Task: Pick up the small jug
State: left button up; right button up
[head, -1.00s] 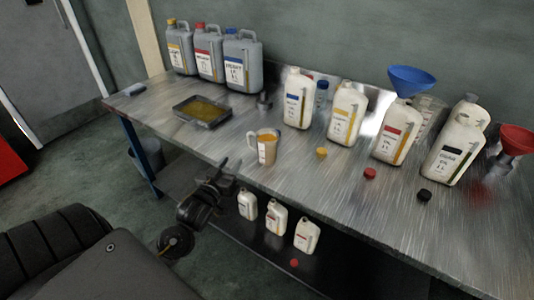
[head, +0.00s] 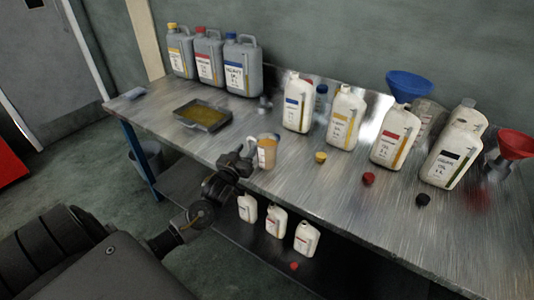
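The small jug (head: 267,153) is a clear jug with amber oil in it and a pale label. It stands upright near the front edge of the metal workbench, its handle on the left side. My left gripper (head: 247,157) is at the handle side of the jug, close to the handle. The fingers are dark, small and partly overlap the handle, so I cannot tell whether they are open or touch it. My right gripper is not in view.
The metal workbench (head: 330,195) carries a tray of oil (head: 203,115), grey canisters (head: 243,68) and white oil bottles (head: 297,104). A blue funnel (head: 409,86) and red funnel (head: 515,144) stand at right. Loose caps lie in front. Small white bottles (head: 276,221) stand on the lower shelf.

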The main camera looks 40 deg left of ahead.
pick_arm(q)
jog(key=shift+w+a, duration=0.15)
jog(key=shift+w, duration=0.3)
grip_shut()
jog(key=shift+r, duration=0.25)
